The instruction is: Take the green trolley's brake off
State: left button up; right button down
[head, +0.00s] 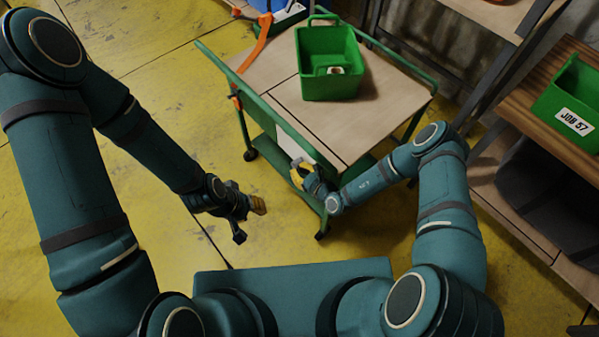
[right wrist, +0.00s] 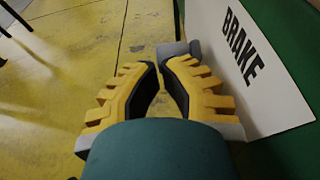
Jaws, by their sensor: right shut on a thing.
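The green trolley (head: 277,115) stands ahead of me, with wooden top panels in a green frame. A white panel marked BRAKE (right wrist: 240,60) is on its side in the right wrist view; it is partly visible in the head view (head: 291,146). A grey brake lever (right wrist: 176,48) juts out beside the panel. My right gripper (head: 300,174) is at the trolley's near side. Its yellow-padded fingers (right wrist: 160,84) are shut on the lever, hiding part of it. My left gripper (head: 252,206) hangs over the floor left of the trolley, apart from it; its opening is unclear.
A green bin (head: 328,62) with a small pale item inside stands on the trolley. An orange-handled tool (head: 262,36) is near a blue container at the back. A shelf on the right holds a green bin labelled JOB 57 (head: 574,122). The yellow floor (head: 165,90) to the left is clear.

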aim_at(293, 164)
jog(key=shift+w+a+r+p, duration=0.5)
jog(key=shift+w+r+p, duration=0.15)
jog(key=shift+w+r, duration=0.05)
jog(key=shift+w+a+r+p, duration=0.2)
jog(key=shift+w+a+p, duration=0.2)
jog(key=shift+w, duration=0.25)
